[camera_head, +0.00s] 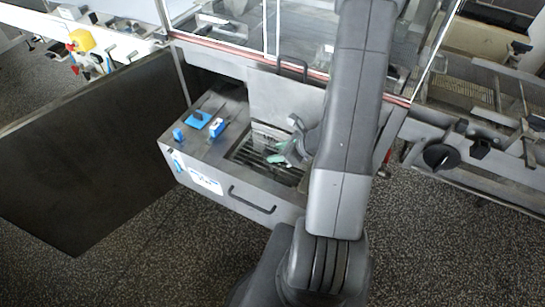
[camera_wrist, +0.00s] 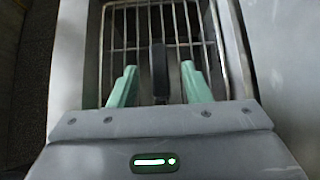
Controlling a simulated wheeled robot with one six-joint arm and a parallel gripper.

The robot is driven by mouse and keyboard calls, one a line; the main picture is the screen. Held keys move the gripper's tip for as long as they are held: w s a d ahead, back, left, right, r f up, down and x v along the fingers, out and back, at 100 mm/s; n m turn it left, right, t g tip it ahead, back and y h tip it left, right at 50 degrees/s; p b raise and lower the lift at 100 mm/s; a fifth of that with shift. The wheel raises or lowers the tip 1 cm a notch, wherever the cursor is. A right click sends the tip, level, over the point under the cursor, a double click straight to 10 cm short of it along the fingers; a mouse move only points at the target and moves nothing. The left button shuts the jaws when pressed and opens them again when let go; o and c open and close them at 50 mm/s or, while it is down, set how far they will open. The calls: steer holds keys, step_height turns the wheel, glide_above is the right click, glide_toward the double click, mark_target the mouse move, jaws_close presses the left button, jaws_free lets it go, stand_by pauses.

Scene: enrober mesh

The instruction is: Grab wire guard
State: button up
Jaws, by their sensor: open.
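The wire guard (camera_wrist: 130,42) is a metal grid of parallel bars set in an opening in the top of a grey metal unit. In the wrist view it fills the middle of the picture, and a dark upright handle-like piece (camera_wrist: 159,66) stands at its centre. My gripper (camera_wrist: 158,82) has two green fingers, spread apart with the dark piece between them and a gap on each side. In the head view the guard (camera_head: 284,172) shows partly, with my gripper (camera_head: 283,157) over it. My arm hides its right part.
A blue scraper-like tool (camera_head: 198,119) and a small blue block (camera_head: 217,127) lie on the unit's top (camera_head: 205,150), left of the guard. A dark handle (camera_head: 252,200) is on the unit's front. A large dark panel (camera_head: 95,150) stands at left. Clear panes and a conveyor are behind.

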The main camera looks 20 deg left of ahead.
steer(key=shift+a+f, duration=0.5)
steer(key=shift+a, duration=0.05)
steer(key=shift+c, duration=0.2)
jaws_close()
steer(key=shift+r, duration=0.15)
